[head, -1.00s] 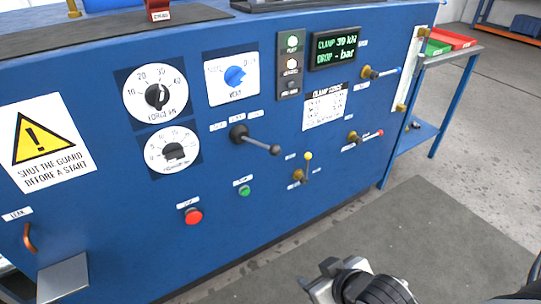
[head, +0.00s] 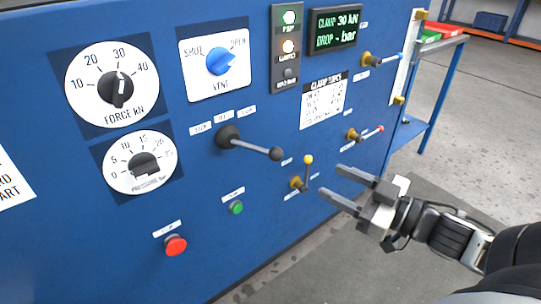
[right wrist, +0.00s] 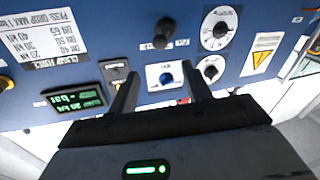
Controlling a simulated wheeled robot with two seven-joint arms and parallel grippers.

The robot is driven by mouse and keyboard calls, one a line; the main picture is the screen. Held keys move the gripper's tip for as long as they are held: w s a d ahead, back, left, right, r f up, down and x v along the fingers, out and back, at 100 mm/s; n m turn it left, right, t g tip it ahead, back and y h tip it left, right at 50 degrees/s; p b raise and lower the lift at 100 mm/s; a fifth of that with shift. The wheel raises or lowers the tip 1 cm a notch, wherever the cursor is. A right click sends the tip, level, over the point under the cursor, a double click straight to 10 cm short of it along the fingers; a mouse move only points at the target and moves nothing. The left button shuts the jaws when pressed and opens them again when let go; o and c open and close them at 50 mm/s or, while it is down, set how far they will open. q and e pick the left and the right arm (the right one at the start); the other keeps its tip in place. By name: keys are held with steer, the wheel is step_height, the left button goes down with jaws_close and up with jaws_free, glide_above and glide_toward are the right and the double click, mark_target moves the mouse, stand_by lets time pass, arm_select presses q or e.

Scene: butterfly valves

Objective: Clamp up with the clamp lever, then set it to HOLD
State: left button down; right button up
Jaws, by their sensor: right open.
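The clamp lever (head: 250,146) is a black hub with a grey rod and a dark ball end, on the blue panel under three small labels too blurred to read surely. Its rod points right and slightly down. The display (head: 335,26) reads CLAMP 30 kN and DROP - bar. My right gripper (head: 331,181) is open and empty, right of the lever's ball and apart from it. In the right wrist view the picture is upside down; the lever (right wrist: 163,32) shows beyond the two spread fingers (right wrist: 160,92). My left gripper is not in view.
A small yellow-tipped lever (head: 308,160) stands close to my right fingers. A green button (head: 236,207) and red button (head: 175,245) sit below. The blue VENT knob (head: 220,61) is above.

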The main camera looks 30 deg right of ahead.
steer(key=b, duration=0.2)
glide_toward(282, 158)
steer(key=w, duration=0.1)
steer(key=b+x, duration=0.1)
steer(key=x, duration=0.7)
steer(key=shift+w+a+b, duration=0.15)
steer(key=shift+w+b, duration=0.05)
steer(key=shift+b, duration=0.15)
steer(key=shift+w+a, duration=0.25)
steer(key=shift+w, duration=0.4)
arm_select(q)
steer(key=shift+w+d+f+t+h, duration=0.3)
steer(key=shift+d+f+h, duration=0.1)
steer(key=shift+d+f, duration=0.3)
arm_select(e)
steer(key=shift+w+a, duration=0.1)
steer(key=shift+w, duration=0.25)
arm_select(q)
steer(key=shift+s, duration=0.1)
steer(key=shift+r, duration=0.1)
